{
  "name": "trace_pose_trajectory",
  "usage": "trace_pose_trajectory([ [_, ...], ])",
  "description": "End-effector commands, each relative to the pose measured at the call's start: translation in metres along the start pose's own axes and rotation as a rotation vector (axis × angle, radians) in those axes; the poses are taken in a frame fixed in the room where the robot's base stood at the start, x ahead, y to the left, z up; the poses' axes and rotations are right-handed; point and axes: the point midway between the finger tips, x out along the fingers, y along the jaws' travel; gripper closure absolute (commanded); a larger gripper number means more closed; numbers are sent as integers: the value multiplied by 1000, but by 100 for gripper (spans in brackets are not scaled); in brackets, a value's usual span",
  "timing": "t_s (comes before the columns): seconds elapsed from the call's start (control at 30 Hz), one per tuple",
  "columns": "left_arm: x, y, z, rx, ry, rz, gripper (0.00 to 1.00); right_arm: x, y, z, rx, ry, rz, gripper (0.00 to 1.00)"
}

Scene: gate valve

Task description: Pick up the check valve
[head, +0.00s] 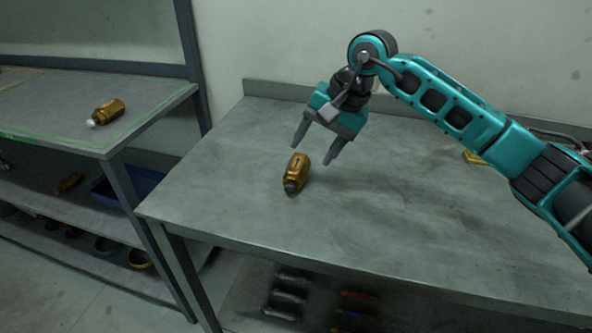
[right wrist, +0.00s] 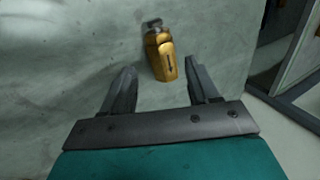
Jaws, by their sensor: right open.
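A brass check valve (head: 296,171) with a dark grey end lies on the grey table (head: 220,200). In the right wrist view the valve (right wrist: 165,62) shows a dark arrow on its side and lies just beyond the fingertips, between their lines. My right gripper (head: 317,152) is open and empty above the table, close to the valve, with its fingers pointing down. The gripper also shows in the right wrist view (right wrist: 160,80), its two fingers spread apart. My left gripper is in neither view.
A second brass fitting (head: 108,112) with a white end lies on the left bench (head: 160,95). A yellow item (head: 474,157) is partly hidden behind my right arm. Shelves below hold a blue bin (head: 133,184) and several fittings. Much of the table top is clear.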

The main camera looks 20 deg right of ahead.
Motion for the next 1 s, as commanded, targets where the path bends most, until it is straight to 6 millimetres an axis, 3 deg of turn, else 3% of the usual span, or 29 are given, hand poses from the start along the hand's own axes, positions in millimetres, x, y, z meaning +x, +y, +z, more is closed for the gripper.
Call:
trace_pose_trajectory([
  [0.6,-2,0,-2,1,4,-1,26,72,-1,-5,3,-3,-3,40],
  [0.87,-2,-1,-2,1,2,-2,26,75,-1,-6,3,0,-3,40],
  [1.0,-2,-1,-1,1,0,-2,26,75,-1,-6,3,0,-3,50],
])
